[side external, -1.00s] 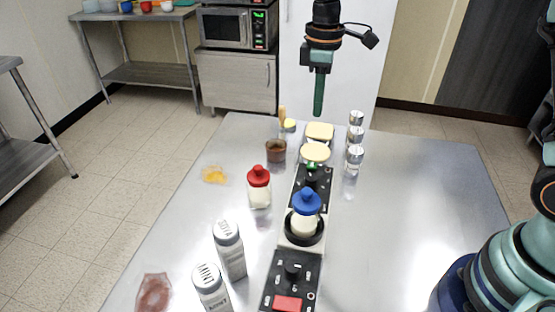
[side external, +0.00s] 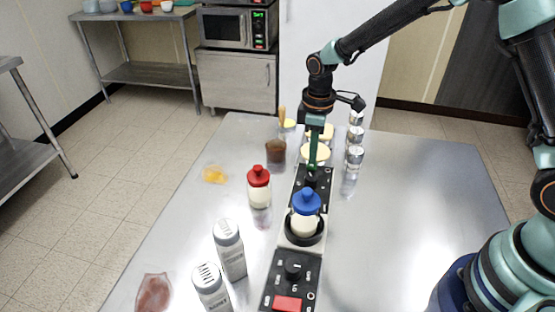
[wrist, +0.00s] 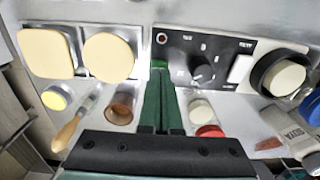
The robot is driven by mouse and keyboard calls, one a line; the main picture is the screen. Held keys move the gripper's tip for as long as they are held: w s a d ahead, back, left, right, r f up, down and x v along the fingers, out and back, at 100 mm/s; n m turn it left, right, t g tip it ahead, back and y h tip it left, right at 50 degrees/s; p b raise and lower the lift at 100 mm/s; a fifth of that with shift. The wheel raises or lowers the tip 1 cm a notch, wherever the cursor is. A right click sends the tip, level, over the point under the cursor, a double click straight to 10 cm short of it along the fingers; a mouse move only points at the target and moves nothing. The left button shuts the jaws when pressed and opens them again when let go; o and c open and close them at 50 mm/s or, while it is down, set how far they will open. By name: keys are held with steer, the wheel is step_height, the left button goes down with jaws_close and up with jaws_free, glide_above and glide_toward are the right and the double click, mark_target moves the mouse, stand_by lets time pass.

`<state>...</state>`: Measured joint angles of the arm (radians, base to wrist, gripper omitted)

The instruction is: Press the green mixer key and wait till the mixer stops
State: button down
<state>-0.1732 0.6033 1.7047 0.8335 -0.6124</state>
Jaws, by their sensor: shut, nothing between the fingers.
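My gripper (side external: 312,170) is shut and empty, pointing down at the far end of a black control panel (side external: 325,192). In the wrist view the shut fingers (wrist: 159,72) reach the panel's left edge, where a small green patch, seemingly the green key (wrist: 160,64), shows at their tips. The fingers hide most of it, and I cannot tell whether they touch or press it. The panel has a dial (wrist: 203,74) and a white switch (wrist: 241,68). Beside it, a blue-capped bottle (side external: 306,202) stands in a round black holder (side external: 290,236). I cannot tell whether the mixer is moving.
A nearer panel has a red key (side external: 288,303). A red-capped bottle (side external: 259,185), two grey-capped shakers (side external: 230,250) and a brown cup (side external: 276,152) stand left. Metal-topped jars (side external: 355,155) stand right. The table's right side is clear.

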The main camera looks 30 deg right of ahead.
steer(key=shift+f, duration=0.5)
steer(key=shift+s+f, duration=0.1)
steer(key=shift+f, duration=1)
steer(key=shift+r, duration=0.1)
step_height(320, 180, up, 15)
steer(key=shift+w, duration=0.35)
